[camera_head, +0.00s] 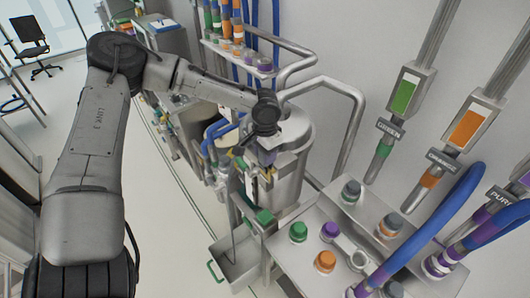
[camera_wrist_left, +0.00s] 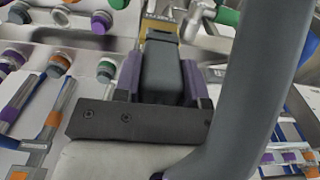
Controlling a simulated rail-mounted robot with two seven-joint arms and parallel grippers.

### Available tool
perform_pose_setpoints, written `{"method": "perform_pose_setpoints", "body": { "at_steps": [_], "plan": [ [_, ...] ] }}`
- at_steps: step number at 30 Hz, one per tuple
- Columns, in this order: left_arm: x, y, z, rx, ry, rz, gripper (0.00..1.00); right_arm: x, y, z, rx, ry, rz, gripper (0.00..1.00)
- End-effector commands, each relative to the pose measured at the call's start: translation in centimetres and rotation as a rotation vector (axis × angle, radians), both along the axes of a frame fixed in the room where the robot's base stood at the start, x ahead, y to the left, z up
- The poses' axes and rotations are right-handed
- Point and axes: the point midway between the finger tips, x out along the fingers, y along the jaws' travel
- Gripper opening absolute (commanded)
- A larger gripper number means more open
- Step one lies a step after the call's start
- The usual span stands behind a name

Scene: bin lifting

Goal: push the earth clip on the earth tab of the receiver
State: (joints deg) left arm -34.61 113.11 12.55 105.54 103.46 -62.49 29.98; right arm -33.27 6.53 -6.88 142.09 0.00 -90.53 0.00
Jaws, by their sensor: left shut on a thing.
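My left gripper (camera_head: 262,163) reaches in front of the steel receiver (camera_head: 292,172), close to its side. In the left wrist view the gripper (camera_wrist_left: 164,78) has two purple fingers shut on a dark grey block, which I take as the earth clip (camera_wrist_left: 162,72). A yellowish plate (camera_wrist_left: 160,24) shows just beyond the clip's far end; it may be the earth tab or its label. I cannot tell whether clip and plate touch. In the head view the clip is too small to make out well. My right gripper is not in view.
A steel bench (camera_head: 325,240) with several coloured caps stands right of the receiver. Blue hoses (camera_head: 420,245) and colour-marked pipes run along the right. A bent steel rail (camera_head: 345,110) stands behind. A steel trough (camera_head: 236,262) is below. The floor at left is open.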

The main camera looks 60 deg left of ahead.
Motion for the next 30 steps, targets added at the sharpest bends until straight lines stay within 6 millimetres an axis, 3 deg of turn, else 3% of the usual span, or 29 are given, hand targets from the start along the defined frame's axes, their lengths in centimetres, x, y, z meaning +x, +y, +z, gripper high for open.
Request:
{"method": "perform_pose_setpoints", "body": {
  "at_steps": [30],
  "plan": [
    [0.0,0.0,-1.2,0.0,-0.001,0.0,0.06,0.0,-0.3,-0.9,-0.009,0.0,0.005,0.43]
  ]
}}
